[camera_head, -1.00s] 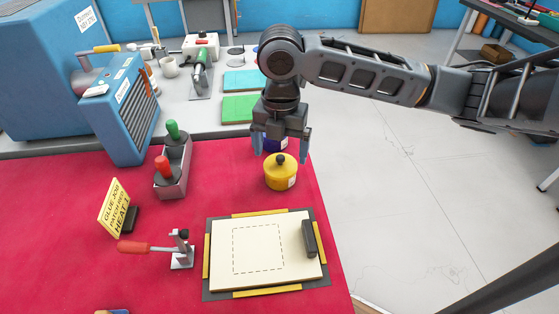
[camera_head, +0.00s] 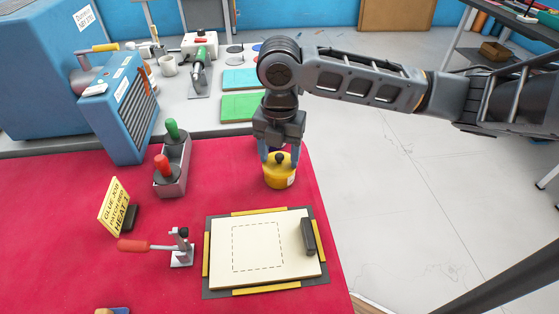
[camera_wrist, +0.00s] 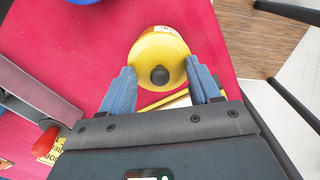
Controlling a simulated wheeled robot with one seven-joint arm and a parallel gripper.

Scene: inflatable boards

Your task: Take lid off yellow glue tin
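The yellow glue tin (camera_head: 280,178) stands upright on the red mat, its lid on, with a dark round knob (camera_head: 280,157) on top. In the wrist view the yellow lid (camera_wrist: 150,46) and its dark knob (camera_wrist: 160,75) show from above. My gripper (camera_head: 280,151) points down just over the tin. Its two blue-grey fingers are apart, one on each side of the knob, with a gap on both sides in the wrist view. I cannot tell how far the fingertips are above the lid.
A blue tin (camera_wrist: 84,1) stands close behind, mostly hidden in the head view. In front lies a framed board (camera_head: 285,270) with a dark handle. A grey tray (camera_head: 174,175) with red and green tools, a clamp (camera_head: 181,250) and a yellow sign (camera_head: 114,205) are left. Floor is right of the mat.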

